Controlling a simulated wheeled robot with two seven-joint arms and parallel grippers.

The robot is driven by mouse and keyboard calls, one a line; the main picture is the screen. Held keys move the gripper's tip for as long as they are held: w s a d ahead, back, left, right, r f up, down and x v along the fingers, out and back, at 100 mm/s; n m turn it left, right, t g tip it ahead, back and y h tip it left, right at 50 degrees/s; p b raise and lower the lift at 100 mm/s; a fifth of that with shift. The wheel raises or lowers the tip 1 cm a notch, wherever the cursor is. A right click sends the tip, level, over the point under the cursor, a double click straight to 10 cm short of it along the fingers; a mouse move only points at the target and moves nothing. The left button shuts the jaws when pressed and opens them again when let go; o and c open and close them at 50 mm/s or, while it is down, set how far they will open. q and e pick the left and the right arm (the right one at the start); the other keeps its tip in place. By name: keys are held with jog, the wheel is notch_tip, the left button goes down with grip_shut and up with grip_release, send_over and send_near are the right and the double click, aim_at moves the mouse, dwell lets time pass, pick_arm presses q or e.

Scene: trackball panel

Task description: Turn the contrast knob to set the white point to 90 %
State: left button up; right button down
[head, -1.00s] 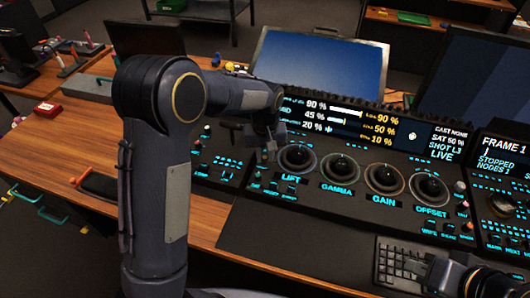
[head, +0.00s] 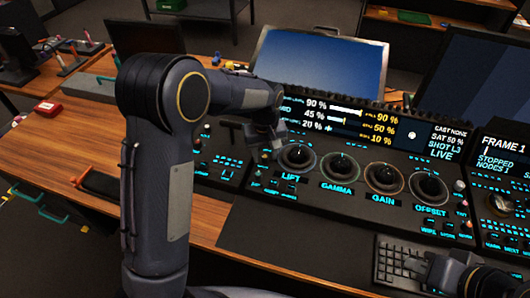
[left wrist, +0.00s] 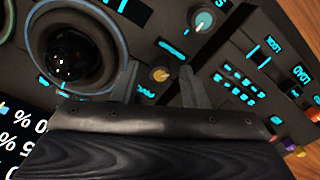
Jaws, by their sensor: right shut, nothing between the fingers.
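A small yellow knob (left wrist: 160,74) with a pale pointer mark shows in the left wrist view, with a lit label beside it too blurred to read surely. My left gripper (left wrist: 158,80) is open, its two fingers apart on either side of this knob with gaps visible; contact cannot be seen. In the head view my left gripper (head: 272,146) hangs over the panel's left part, left of the lift trackball, and hides what lies beneath. The display (head: 335,118) reads 90 %, 45 % and 20 % on the left, 90 %, 50 % and 10 % on the right. My right gripper (head: 475,280) is shut at the lower right.
A teal knob (left wrist: 203,20) sits near the yellow one. The lift trackball (left wrist: 78,55) is close to my left fingers. Several trackballs line the panel, including gamma (head: 340,167). A keyboard (head: 395,264) lies in front. A monitor (head: 320,60) stands behind the panel.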

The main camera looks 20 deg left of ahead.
aim_at(265, 156)
pick_arm(q)
jog(key=shift+r, duration=3.9)
jog(key=s+a+r+m+t+h+p, duration=0.1)
jog(key=s+a+r+h, duration=0.15)
jog(key=s+r, duration=0.4)
jog(key=s+a+r+m+t+h+p, duration=0.1)
jog(key=s+a+r+t+p, duration=0.2)
jog(key=s, duration=0.6)
jog(key=s+m+t, duration=0.1)
jog(key=s, duration=1.1)
jog(key=shift+s+a+f+m+t, duration=0.15)
jog(key=shift+s+f+m+t, duration=0.15)
jog(key=shift+s+f+m, duration=0.1)
